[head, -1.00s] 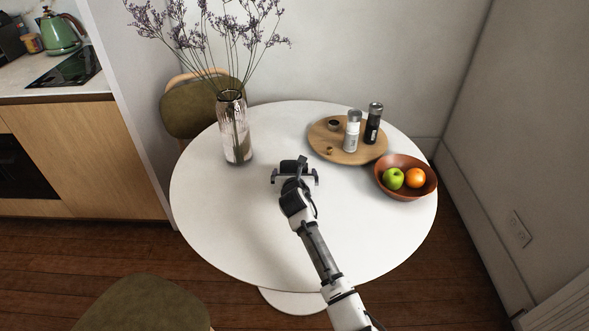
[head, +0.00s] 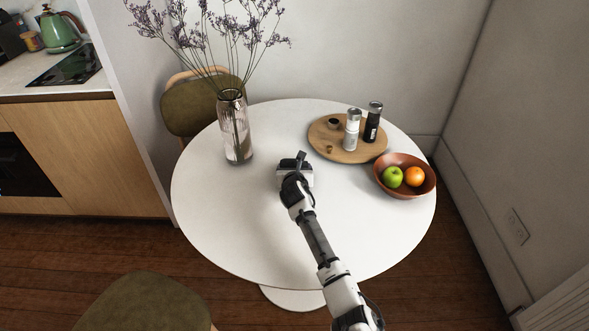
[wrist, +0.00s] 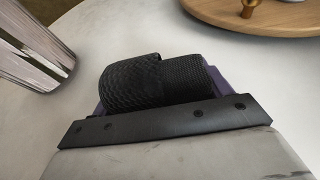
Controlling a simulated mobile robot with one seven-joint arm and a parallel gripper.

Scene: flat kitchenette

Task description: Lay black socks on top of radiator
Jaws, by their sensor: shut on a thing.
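The black socks (wrist: 155,82), a rolled, ribbed-knit bundle, show in the wrist view just beyond the dark edge of my gripper (wrist: 160,120). In the head view my gripper (head: 294,176) is low over the middle of the white round table, shut on the socks. There the socks are mostly hidden by the gripper and wrist. I cannot tell whether they still touch the tabletop. A white ribbed edge at the lower right corner of the head view looks like the radiator (head: 568,308); only a part shows.
On the table (head: 235,225) stand a glass vase (head: 235,140) with tall dried flowers, a round wooden board (head: 325,143) with grinders, and a brown bowl (head: 425,188) of fruit. A green chair (head: 150,305) is at the lower left. The table's front left is clear.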

